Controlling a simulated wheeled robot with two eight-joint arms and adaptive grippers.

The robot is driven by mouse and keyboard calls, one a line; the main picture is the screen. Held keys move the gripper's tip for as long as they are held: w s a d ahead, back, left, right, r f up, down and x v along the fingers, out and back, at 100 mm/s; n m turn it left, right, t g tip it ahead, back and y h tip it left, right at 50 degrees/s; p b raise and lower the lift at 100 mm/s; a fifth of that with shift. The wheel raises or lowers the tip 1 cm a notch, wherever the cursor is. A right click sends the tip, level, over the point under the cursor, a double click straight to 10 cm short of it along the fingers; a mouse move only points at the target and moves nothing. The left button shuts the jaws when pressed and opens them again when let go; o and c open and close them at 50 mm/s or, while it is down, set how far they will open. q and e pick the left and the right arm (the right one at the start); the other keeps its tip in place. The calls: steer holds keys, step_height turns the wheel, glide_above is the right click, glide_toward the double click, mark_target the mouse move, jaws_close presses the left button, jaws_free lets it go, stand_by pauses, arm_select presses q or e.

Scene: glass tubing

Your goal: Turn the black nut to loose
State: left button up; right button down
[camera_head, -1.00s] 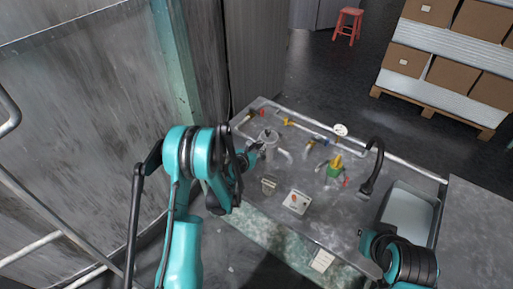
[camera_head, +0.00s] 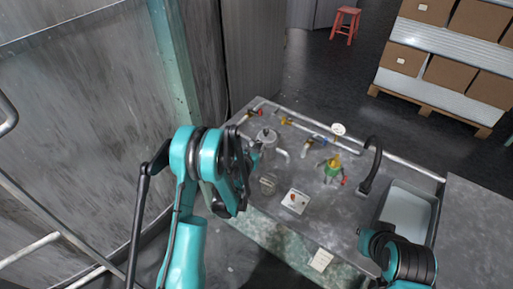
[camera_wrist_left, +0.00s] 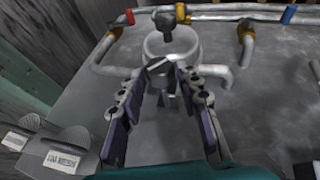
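A grey canister (camera_head: 267,140) stands at the left end of the workbench, with a small dark knob on its lid that looks like the black nut (camera_head: 267,132). In the left wrist view the canister (camera_wrist_left: 172,45) is just beyond my fingertips, with the dark nut (camera_wrist_left: 164,19) on top. My left gripper (camera_wrist_left: 168,72) has its two purple-padded fingers apart, and I see nothing held between them. In the head view my left gripper (camera_head: 254,150) is beside the canister, partly hidden by its own arm.
Pipes with a red-handled valve (camera_wrist_left: 130,17) and orange fittings run behind the canister. A white switch box (camera_head: 295,201), a green and yellow fitting (camera_head: 333,168), a black curved tap (camera_head: 371,165) and a sink (camera_head: 405,213) lie to the right.

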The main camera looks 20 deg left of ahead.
arm_select(q)
step_height(320, 180, up, 10)
stand_by(0.7)
